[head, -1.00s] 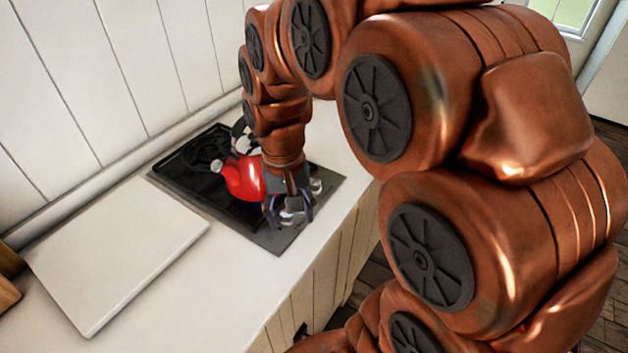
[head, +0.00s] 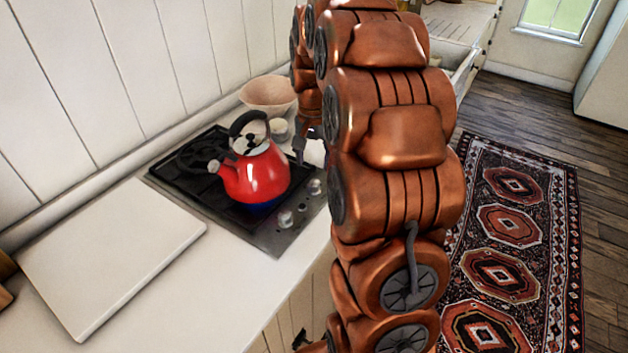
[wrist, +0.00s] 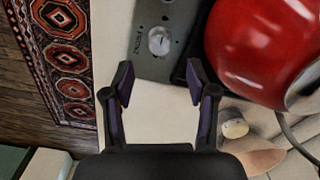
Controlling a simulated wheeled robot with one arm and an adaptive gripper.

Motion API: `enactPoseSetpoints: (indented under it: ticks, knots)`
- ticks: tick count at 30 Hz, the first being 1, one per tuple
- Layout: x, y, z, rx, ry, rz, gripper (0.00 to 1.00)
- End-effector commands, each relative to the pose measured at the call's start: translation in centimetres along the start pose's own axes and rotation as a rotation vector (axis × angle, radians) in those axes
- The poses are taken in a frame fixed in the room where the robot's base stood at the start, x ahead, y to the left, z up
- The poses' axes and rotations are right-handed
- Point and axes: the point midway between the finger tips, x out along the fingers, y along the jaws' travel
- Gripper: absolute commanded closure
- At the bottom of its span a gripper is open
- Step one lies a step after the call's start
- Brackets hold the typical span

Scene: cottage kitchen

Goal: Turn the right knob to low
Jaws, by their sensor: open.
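The black stove (head: 175,178) has a grey control strip along its front edge with several pale round knobs. In the wrist view one knob (wrist: 158,40) shows on the grey panel, ahead of my fingertips. Its setting is too small to read. My gripper (wrist: 160,80) is open and empty, its fingers apart and short of that knob. In the head view my gripper (head: 306,146) is near the stove's right end, partly hidden by my arm.
A red kettle (head: 258,175) stands on the stove, close beside my gripper in the wrist view (wrist: 255,45). A wooden bowl (head: 268,95) and a small jar (head: 279,129) stand behind. A white board (head: 110,255) lies on the left counter. A patterned rug (head: 515,240) covers the floor.

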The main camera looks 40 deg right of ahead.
Motion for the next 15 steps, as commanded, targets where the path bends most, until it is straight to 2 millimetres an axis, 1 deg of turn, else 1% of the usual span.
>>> enactPoseSetpoints:
  ticks: [12,15]
  knots:
    - [5.2,0.1,0.2,-0.002,-0.007,0.004,0.42]
    - [6.2,0.0,0.1,-0.002,-0.003,0.002,0.42]
